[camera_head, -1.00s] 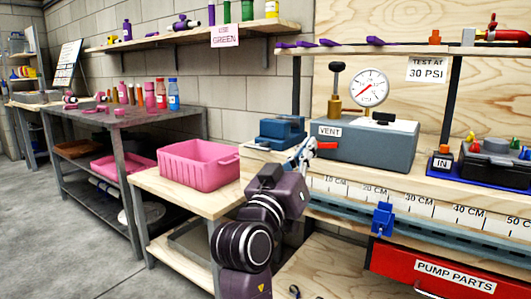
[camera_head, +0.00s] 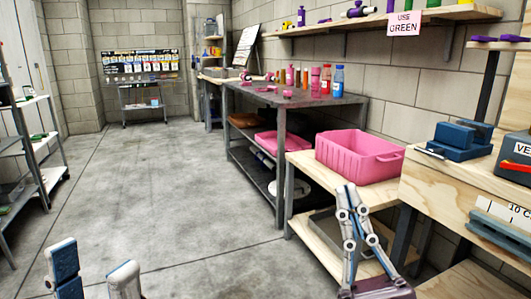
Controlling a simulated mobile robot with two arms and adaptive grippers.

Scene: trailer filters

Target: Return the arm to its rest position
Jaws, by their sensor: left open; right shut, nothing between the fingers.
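My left gripper (camera_head: 93,256) shows at the bottom left. Its two grey and blue fingers stand apart over the concrete floor, with nothing between them, and the rest of that arm is out of frame. My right gripper (camera_head: 348,190) shows at the bottom, right of the middle. Its fingers point up and are shut and empty, in front of the low wooden stand that bears a pink bin (camera_head: 358,160). I cannot tell how far it is from the stand. Only a dark part of the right arm shows below it.
A grey metal table (camera_head: 310,101) with bottles stands behind the bin. A wooden bench (camera_head: 430,180) with a blue vise (camera_head: 459,139) is at right. A wall shelf (camera_head: 440,20) hangs above. The concrete floor (camera_head: 150,200) between is clear.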

